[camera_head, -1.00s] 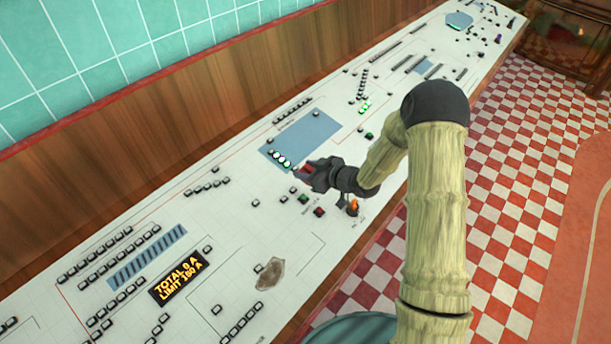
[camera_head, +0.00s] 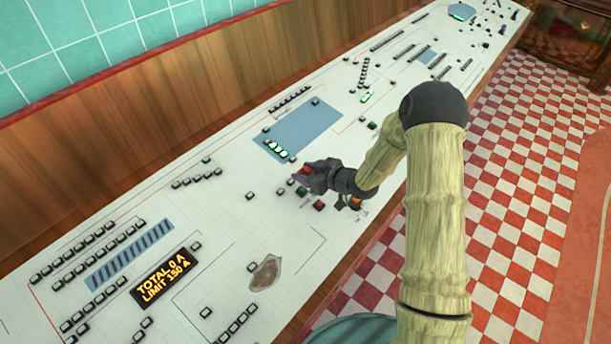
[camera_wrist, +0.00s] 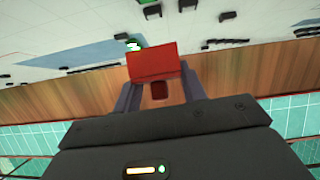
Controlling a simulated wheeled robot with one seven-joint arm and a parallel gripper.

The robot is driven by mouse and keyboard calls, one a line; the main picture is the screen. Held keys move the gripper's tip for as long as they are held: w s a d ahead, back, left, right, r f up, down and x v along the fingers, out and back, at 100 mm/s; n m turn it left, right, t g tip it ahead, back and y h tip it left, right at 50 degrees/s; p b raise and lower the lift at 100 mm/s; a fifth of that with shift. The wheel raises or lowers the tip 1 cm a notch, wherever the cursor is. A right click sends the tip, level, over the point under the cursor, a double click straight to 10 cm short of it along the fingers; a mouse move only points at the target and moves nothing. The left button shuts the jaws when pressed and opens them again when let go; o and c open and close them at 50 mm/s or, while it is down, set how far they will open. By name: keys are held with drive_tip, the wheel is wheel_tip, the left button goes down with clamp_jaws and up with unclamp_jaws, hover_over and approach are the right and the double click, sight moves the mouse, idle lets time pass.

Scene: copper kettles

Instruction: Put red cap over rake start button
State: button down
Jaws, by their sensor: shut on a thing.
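My gripper (camera_head: 298,175) is shut on the red cap (camera_head: 305,170), above the white control panel. In the wrist view the cap (camera_wrist: 151,63) is a bright red, box-like piece between the two grey fingers. A green button (camera_head: 302,191) and a red button (camera_head: 319,206) sit on the panel just below the gripper in the head view. An orange-topped control (camera_head: 355,202) stands right of them, partly behind my wrist. The labels are too small to read, so I cannot tell which is the rake start button. The cap appears apart from the panel.
The long white panel (camera_head: 225,225) carries many small black keys. A blue area (camera_head: 300,130) with lit green lamps (camera_head: 275,149) lies behind the gripper. An amber display (camera_head: 165,275) reads TOTAL 0 A, LIMIT 150 A. A brown stain (camera_head: 265,273) marks the panel's front part.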

idle(0.3)
drive_tip(key=shift+w+a+f+b, duration=0.1)
drive_tip(key=shift+a+f+b, duration=0.05)
drive_tip(key=shift+f+b, duration=0.6)
drive_tip(key=shift+w+a+f+b, duration=0.15)
drive_tip(key=shift+f+b, duration=0.3)
drive_tip(key=shift+f, duration=0.55)
drive_tip(key=shift+w+a+f+b, duration=0.1)
drive_tip(key=shift+f+b, duration=0.5)
drive_tip(key=shift+f, duration=0.25)
drive_tip(key=shift+s, duration=0.1)
drive_tip(key=shift+w+a+f+b, duration=0.1)
drive_tip(key=shift+f+b, duration=0.35)
drive_tip(key=shift+f, duration=0.15)
drive_tip(key=shift+w+a+f+b, duration=0.1)
drive_tip(key=shift+f+b, duration=0.3)
drive_tip(key=shift+f, duration=0.15)
idle(1.3)
drive_tip(key=c, duration=0.7)
unclamp_jaws()
drive_tip(key=shift+d+r, duration=0.1)
drive_tip(key=shift+p+v, duration=1.35)
drive_tip(key=shift+v, duration=2.65)
